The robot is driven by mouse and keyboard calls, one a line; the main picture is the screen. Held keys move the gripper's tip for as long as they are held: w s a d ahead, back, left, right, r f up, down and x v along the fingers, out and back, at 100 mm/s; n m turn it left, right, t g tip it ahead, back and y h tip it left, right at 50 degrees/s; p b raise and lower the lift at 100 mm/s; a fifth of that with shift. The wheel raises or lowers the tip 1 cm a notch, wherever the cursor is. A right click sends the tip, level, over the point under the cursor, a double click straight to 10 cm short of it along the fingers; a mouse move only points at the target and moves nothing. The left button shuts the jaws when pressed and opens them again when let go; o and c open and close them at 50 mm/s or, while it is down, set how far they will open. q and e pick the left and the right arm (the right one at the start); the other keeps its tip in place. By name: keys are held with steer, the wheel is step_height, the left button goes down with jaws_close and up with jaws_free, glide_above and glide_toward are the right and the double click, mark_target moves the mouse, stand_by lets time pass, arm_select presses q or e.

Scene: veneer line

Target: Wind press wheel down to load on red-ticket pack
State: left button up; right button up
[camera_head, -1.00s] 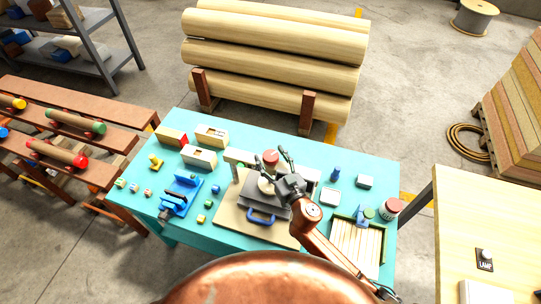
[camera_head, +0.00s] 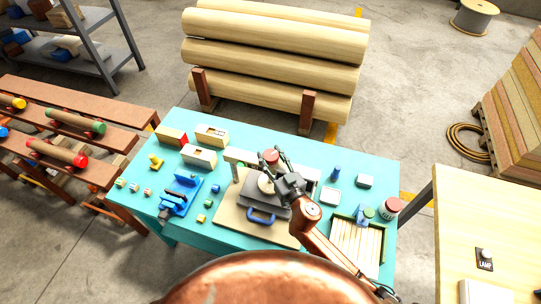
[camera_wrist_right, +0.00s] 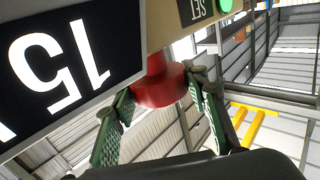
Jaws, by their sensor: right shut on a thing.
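My right gripper (camera_head: 277,160) reaches in from the lower right and is shut on the red knob. In the right wrist view the red knob (camera_wrist_right: 160,88) on its stem lies between green-padded fingers. A pale block with a red end (camera_head: 171,137) lies at the table's back left; I cannot tell if it is the red-ticket pack.
A blue vise (camera_head: 180,195) and small blocks stand left of the press. A slatted tray (camera_head: 357,243) and a lidded jar (camera_head: 390,208) stand at right. In the wrist view, a black panel reading 15 (camera_wrist_right: 60,65) is close to the fingers.

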steer(key=shift+m+t+h+b, duration=0.3)
steer(key=shift+m+h+b, duration=0.15)
steer(key=shift+h, duration=0.25)
steer(key=o, duration=1.2)
steer(key=shift+s+d, duration=0.15)
steer(key=shift+s, duration=0.1)
steer(key=v, duration=1.1)
steer(key=shift+s, duration=0.25)
steer(key=shift+f, duration=0.1)
